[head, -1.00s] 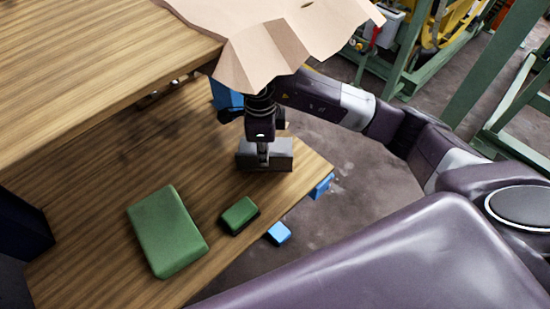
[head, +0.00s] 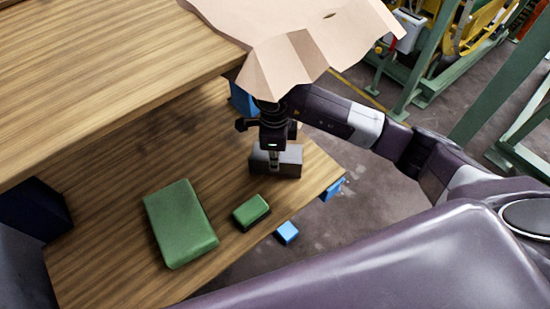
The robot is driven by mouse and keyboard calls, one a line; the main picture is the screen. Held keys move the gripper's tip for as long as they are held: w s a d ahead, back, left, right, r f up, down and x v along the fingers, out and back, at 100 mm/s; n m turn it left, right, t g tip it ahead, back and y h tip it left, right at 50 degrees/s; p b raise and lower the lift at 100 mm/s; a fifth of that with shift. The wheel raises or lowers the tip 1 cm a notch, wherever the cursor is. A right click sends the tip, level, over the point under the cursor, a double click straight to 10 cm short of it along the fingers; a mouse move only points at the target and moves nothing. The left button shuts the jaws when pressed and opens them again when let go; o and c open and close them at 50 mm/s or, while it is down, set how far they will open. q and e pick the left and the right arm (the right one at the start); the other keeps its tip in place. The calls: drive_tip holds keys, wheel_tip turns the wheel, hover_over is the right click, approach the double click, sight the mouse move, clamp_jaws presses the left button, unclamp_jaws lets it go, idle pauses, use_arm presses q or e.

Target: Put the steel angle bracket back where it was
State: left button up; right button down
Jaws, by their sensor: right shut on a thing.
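The steel angle bracket (head: 289,162) shows as a grey, block-like piece at the right end of the lower wooden board (head: 120,215). It appears to rest on the board or be just above it; I cannot tell which. My right gripper (head: 274,160) points down from above and is shut on the bracket, hiding part of it. My left gripper is not in view.
A large green block (head: 181,223) and a small green block (head: 251,211) lie on the board. Small blue pieces (head: 287,232) show at its front edge. A crumpled brown sheet (head: 300,40) hangs over the upper wooden top (head: 100,70), above my wrist.

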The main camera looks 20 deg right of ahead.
drive_tip(key=c, duration=2.3)
unclamp_jaws()
drive_tip(key=shift+o, duration=1.1)
drive_tip(key=shift+s, duration=0.15)
drive_tip(key=shift+r, duration=0.55)
wheel_tip(320, 180, up, 5)
drive_tip(key=shift+a+r+b, duration=0.1)
drive_tip(key=shift+r+b, duration=0.05)
drive_tip(key=shift+b, duration=0.9)
drive_tip(key=shift+r, duration=0.65)
